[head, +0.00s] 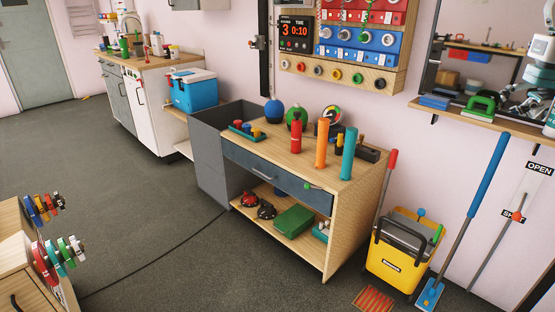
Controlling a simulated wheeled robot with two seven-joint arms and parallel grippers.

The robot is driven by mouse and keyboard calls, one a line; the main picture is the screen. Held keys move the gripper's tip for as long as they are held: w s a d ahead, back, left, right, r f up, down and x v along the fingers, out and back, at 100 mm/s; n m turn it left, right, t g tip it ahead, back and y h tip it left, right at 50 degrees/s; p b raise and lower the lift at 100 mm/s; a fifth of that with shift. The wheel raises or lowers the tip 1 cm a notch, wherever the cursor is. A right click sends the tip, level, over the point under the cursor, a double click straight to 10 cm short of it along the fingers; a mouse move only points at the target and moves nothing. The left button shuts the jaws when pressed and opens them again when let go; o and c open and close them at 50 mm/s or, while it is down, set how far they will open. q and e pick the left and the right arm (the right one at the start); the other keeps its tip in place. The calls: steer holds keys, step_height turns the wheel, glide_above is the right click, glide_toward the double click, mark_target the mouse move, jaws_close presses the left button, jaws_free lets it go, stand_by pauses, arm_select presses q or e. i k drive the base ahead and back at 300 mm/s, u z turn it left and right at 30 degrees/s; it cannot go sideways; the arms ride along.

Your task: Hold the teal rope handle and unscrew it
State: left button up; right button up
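A teal upright cylinder (349,153) stands on the wooden bench top, at the right end of a row with an orange cylinder (321,143) and a red one (295,136). I cannot tell whether it is the rope handle, as no rope shows on it. Neither of my grippers can be made out in the head view.
The wooden bench (345,200) stands against the wall. A yellow bucket (398,255) and a blue-handled mop (470,215) are right of it. A red-striped mat (373,299) lies in front of the bucket. A dark cable (150,262) crosses the otherwise open grey floor.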

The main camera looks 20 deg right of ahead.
mark_target(349, 148)
steer(key=u, duration=0.15)
steer(key=i, duration=3)
steer(key=z, duration=2.2)
